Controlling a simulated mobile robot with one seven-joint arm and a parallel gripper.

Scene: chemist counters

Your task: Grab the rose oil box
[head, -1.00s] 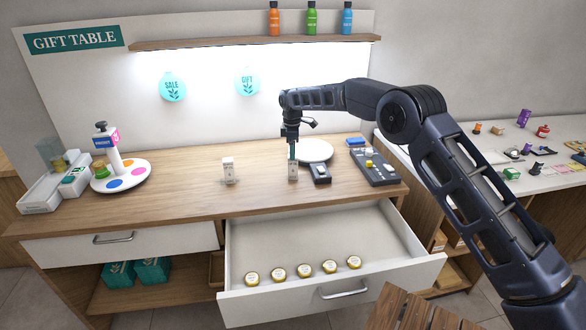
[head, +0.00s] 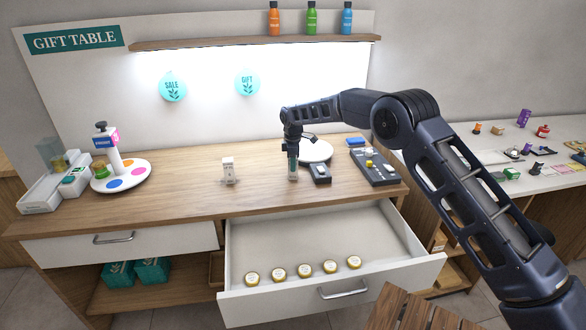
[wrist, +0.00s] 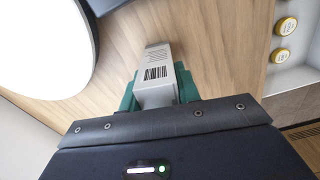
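A small white box with a barcode (wrist: 157,72) stands between the green fingertips of my gripper (wrist: 160,92) in the wrist view. In the head view my gripper (head: 293,160) points straight down over this box (head: 293,176), which is on the wooden counter. The fingers are close to both sides of the box; I cannot tell whether they press on it. A second small white box (head: 228,170) stands to the left on the counter. I cannot read a rose oil name on either box.
A dark handheld device (head: 320,173) and a white round plate (head: 317,151) are close to my gripper's right. A dark keypad unit (head: 374,168) stands farther right. The open drawer (head: 300,225) below holds several gold-lidded jars. Counter space between the two white boxes is clear.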

